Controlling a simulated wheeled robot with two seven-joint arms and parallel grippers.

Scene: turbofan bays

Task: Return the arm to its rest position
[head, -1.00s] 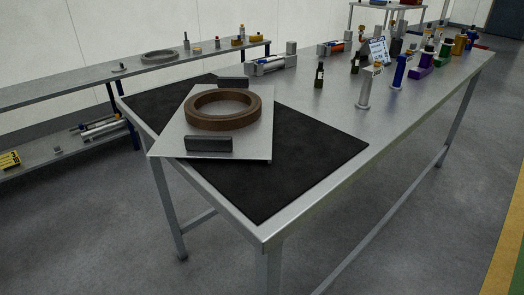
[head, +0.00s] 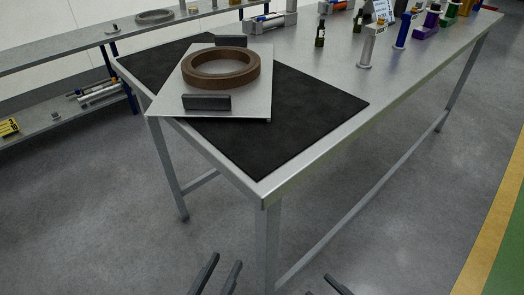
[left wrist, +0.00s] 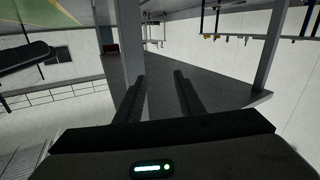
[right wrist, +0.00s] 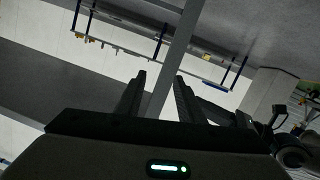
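My left gripper (head: 222,268) shows at the bottom edge of the head view, its two dark fingers apart with nothing between them. In the left wrist view its fingers (left wrist: 160,95) are also apart and empty. My right gripper (head: 330,287) only just shows at the bottom edge of the head view. In the right wrist view its fingers (right wrist: 160,92) are apart and hold nothing, with a table leg (right wrist: 178,60) beyond them. Both grippers are in front of the near table corner, below the tabletop in the picture.
The metal table (head: 310,155) has a black mat (head: 265,145). On the mat lies a plate (head: 165,100) with a brown ring (head: 220,78) and two dark blocks. Bottles and cylinders stand farther back. A shelf (head: 60,58) is at the left. Floor (head: 420,220) at the right is clear.

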